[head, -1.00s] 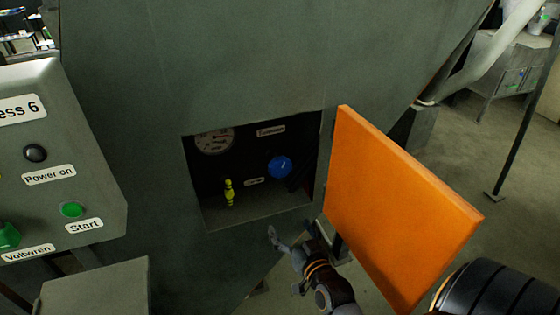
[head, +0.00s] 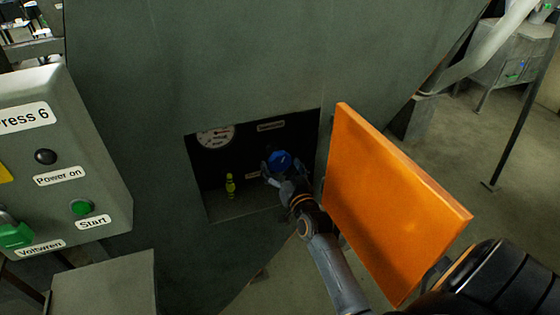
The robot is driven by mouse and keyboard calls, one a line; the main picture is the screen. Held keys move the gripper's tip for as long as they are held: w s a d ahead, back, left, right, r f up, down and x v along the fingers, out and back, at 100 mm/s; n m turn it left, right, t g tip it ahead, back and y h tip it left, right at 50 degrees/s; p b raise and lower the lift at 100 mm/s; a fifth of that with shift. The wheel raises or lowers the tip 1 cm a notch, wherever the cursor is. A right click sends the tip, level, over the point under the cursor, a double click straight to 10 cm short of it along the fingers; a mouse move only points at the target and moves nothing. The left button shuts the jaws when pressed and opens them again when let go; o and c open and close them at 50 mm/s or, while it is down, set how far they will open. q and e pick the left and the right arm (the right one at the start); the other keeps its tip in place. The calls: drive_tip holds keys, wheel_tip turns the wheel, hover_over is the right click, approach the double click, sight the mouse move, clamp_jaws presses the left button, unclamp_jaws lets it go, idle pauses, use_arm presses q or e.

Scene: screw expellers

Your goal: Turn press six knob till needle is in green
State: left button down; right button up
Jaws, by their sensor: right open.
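The blue knob (head: 280,160) sits on the back wall of a dark recess in the grey-green press. My right gripper (head: 276,168) is at the knob, with its open fingers around the lower part of it; whether they touch is too small to tell. The round gauge (head: 216,136) is at the upper left of the recess, its top cut off by the opening's edge. Its needle and green zone are too small to read. My left gripper is not in view.
An orange door (head: 395,205) stands open right of the recess, close to my right arm. A yellow-green fitting (head: 230,186) stands in the recess, left of the knob. The Press 6 control box (head: 60,165) is at left. Open floor lies at right.

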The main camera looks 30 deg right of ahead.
drive_tip(key=shift+w+d, duration=0.15)
drive_tip(key=shift+w, duration=0.45)
drive_tip(key=c, duration=1.2)
drive_tip(key=shift+o, duration=0.2)
drive_tip(key=shift+m, duration=0.3)
drive_tip(key=m+p, duration=0.1)
drive_tip(key=m, duration=0.2)
drive_tip(key=shift+r+m, duration=0.1)
drive_tip(key=shift+m, duration=2.4)
